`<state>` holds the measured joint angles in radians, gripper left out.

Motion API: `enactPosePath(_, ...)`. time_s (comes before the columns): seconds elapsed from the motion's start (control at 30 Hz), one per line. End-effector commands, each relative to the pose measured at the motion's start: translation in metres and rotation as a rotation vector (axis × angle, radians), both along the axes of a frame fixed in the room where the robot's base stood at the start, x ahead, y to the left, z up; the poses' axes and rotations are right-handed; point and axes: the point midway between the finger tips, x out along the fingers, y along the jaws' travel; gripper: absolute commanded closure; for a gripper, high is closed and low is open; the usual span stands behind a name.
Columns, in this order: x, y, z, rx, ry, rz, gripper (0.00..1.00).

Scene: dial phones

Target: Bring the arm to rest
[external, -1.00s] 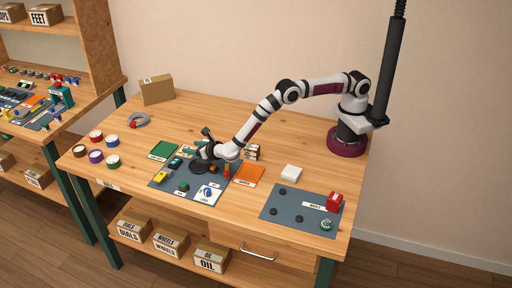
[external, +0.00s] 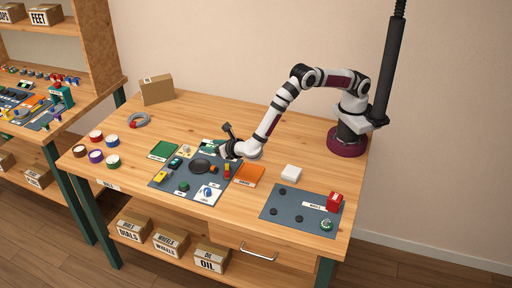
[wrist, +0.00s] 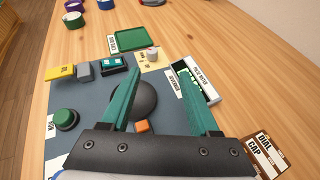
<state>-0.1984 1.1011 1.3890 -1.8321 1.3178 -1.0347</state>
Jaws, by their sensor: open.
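My gripper (wrist: 165,95) is open and empty in the wrist view, its two teal fingers spread apart. In the external view my gripper (external: 225,150) hangs above the back right part of the left blue-grey mat (external: 172,191). A round black disc (external: 200,166) lies on that mat. In the wrist view the black disc (wrist: 134,98) shows between and below the fingers, partly hidden by the left one. My arm is bent, its upper joint raised high.
Small parts lie around the mat, with a green tray (external: 164,150) and an orange tray (external: 249,174) beside it. A cardboard box (external: 157,89) stands at the back. The table's back middle is clear.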

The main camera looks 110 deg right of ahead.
Motion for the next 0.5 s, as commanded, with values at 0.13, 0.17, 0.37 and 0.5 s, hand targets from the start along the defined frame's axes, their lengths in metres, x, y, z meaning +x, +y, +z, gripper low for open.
enactPosePath(0.13,-0.074,-0.019,0.074,0.261,-0.238,-0.384,0.38)
enactPosePath(0.17,-0.099,-0.02,0.089,0.33,-0.303,-0.496,0.38)
enactPosePath(0.37,-0.28,0.024,0.147,0.76,-0.692,-1.304,0.38)
enactPosePath(0.5,-0.372,0.082,0.15,0.962,-0.836,-1.819,0.38)
